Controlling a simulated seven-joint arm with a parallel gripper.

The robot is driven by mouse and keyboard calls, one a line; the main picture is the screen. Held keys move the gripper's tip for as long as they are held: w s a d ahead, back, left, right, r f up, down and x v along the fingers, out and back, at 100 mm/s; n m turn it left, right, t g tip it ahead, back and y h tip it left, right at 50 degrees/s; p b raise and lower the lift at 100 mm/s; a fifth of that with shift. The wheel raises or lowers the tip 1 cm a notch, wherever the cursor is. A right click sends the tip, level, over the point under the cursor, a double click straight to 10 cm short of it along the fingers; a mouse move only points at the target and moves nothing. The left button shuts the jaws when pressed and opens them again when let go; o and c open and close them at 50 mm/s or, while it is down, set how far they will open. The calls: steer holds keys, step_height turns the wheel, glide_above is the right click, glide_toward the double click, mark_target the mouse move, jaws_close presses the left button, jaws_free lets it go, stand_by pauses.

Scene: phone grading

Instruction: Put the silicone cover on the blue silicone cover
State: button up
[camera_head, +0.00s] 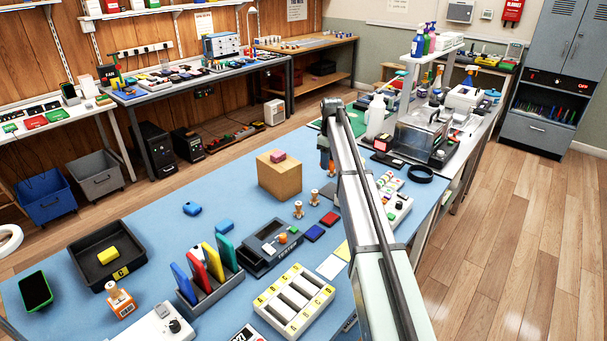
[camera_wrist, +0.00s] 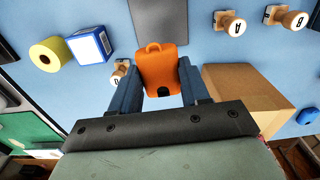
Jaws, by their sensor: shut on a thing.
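My gripper (camera_wrist: 160,90) is shut on an orange silicone cover (camera_wrist: 160,70) with a small loop at one end, held between both fingers above the blue mat. In the head view, my gripper (camera_head: 325,158) is right of the cardboard box, partly hidden by my arm. Two small blue pieces lie on the mat: one (camera_head: 192,208) left of the box, another (camera_head: 224,225) behind the upright phones. The first looks like a blue silicone cover; the second is too small to tell. A blue piece (camera_wrist: 307,116) also shows at the wrist view's right edge.
The cardboard box (camera_head: 280,178) carries a small pink piece (camera_head: 278,156). Wooden stamps (camera_head: 298,210) stand in front of it. A black tray (camera_head: 85,262) with a yellow piece is at left. Upright coloured phones (camera_head: 208,262) stand near the front. The mat around the left blue piece is clear.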

step_height(320, 180, up, 8)
steer(key=shift+r, duration=0.25)
steer(key=s+a, duration=0.2)
steer(key=a, duration=2.4)
glide_above(191, 206)
steer(key=shift+d+f, duration=0.1)
steer(key=shift+f, duration=7.65)
steer(key=shift+f, duration=0.1)
steer(key=o, duration=1)
